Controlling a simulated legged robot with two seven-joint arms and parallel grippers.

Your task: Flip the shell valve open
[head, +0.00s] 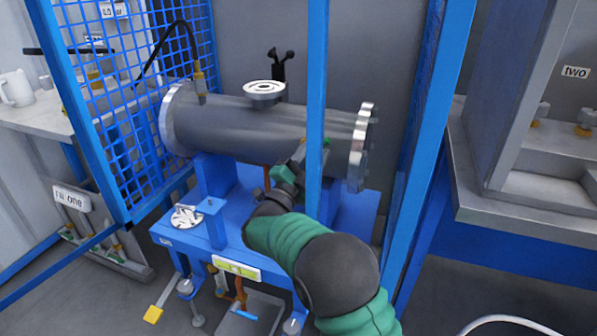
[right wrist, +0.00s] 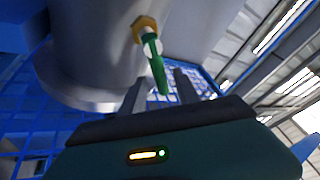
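The grey flanged shell (head: 250,128) lies horizontally on a blue stand, with a bright flange at each end. It also shows large at the upper left of the right wrist view (right wrist: 90,45). The shell valve (right wrist: 153,55) has a brass fitting on the shell and a green lever pointing toward my gripper. My right gripper (right wrist: 159,80) is open; its two dark fingers stand apart on either side of the lever's end, and I cannot tell whether they touch it. In the head view the right gripper (head: 298,162) is at the shell's lower front, partly behind a blue post. My left gripper is not in view.
A blue upright post (head: 317,60) stands in front of the shell, close to my right arm. Blue mesh (head: 160,40) is at the left. A grey bench (head: 520,205) stands at the right. The blue stand (head: 270,215) carries a loose round metal part (head: 186,217).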

